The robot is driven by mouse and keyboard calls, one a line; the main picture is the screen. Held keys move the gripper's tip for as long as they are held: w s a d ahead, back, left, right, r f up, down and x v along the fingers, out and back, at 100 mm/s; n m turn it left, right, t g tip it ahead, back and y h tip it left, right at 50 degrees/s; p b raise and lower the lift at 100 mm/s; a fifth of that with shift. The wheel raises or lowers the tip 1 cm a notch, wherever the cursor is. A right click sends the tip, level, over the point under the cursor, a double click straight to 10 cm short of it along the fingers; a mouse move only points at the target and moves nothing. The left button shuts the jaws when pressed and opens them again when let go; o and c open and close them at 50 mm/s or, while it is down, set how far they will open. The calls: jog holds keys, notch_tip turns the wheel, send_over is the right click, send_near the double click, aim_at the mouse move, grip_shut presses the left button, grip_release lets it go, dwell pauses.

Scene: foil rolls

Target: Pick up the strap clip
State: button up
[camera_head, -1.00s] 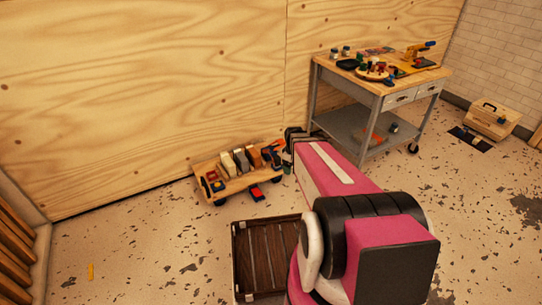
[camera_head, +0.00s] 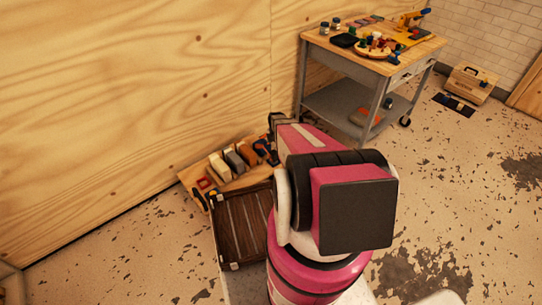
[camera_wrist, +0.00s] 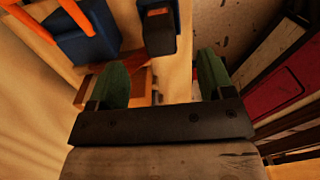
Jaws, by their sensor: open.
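I cannot pick out the strap clip with certainty in either view. My gripper (camera_wrist: 162,78) is open, with two green fingertips spread apart in the wrist view. Nothing is visibly held between them. Beyond and between the fingers are a pale wooden edge and a small reddish-brown piece (camera_wrist: 139,86). A dark-blue and orange tool (camera_wrist: 85,35) lies past the left finger, and a dark-ended piece (camera_wrist: 159,28) stands past the gap. In the head view my gripper (camera_head: 277,120) is mostly hidden by my arm, at the right end of the low wooden platform (camera_head: 238,184).
Several upright blocks (camera_head: 234,160) stand on the platform against the plywood wall (camera_head: 130,90). A dark slatted crate (camera_head: 243,225) is in front, beside my arm. A workbench (camera_head: 395,68) with tools stands at the back right. A wooden toolbox (camera_head: 471,84) sits farther right. Floor between is open.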

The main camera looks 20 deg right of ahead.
aim_at(275, 151)
notch_tip(275, 151, down, 5)
jog(key=shift+r, duration=0.15)
jog(key=shift+s+a+f, duration=0.1)
jog(key=shift+a+f, duration=0.15)
jog(key=shift+f, duration=1.15)
jog(key=shift+s+a+f, duration=0.1)
jog(key=shift+a+f, duration=0.1)
jog(key=shift+f, duration=1.15)
jog(key=c, duration=1)
